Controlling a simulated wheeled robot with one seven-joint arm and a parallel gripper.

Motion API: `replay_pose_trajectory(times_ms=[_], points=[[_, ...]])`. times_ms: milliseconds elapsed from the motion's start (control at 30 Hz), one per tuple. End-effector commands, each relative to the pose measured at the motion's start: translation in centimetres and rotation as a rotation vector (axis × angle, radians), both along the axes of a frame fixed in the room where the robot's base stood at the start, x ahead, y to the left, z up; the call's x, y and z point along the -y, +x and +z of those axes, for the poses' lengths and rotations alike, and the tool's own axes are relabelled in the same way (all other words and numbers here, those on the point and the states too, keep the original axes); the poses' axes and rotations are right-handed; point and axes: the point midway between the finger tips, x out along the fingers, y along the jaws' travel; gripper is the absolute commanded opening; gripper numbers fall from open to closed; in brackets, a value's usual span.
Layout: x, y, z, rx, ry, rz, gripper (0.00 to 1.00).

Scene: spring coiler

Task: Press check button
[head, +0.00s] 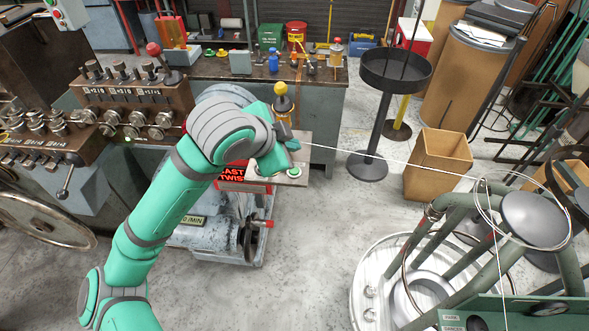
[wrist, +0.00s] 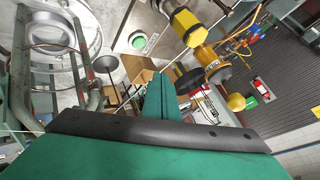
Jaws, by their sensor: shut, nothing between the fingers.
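A metal panel (head: 301,146) carries a round green button with a pale ring (head: 294,172) near its front edge. The green button also shows in the wrist view (wrist: 138,41), on the panel's face (wrist: 152,22). No label on it is readable, so I cannot tell whether it is the check button. My gripper (head: 290,146) is over the panel, a little behind the button in the head view. In the wrist view its green fingers (wrist: 160,78) are together and empty, with the button up and left of the tips, apparently apart from them.
A yellow-and-black fitting (head: 282,98) stands close behind my gripper. A thin wire (head: 400,161) runs from the panel area to the wire reel (head: 440,240) at right. A lever-covered machine (head: 125,110) is at left. A bench (head: 225,70) stands behind.

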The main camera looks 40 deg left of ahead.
Motion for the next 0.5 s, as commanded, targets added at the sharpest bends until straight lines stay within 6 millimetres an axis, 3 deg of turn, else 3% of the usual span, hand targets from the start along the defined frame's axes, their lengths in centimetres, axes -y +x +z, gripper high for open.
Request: replay_pose_trajectory(times_ms=[233,500], points=[[0.0,0.0,-3.1,-0.001,-0.005,0.001,0.0],[0.0,0.0,-4.9,0.0,-0.001,0.001,0.0]])
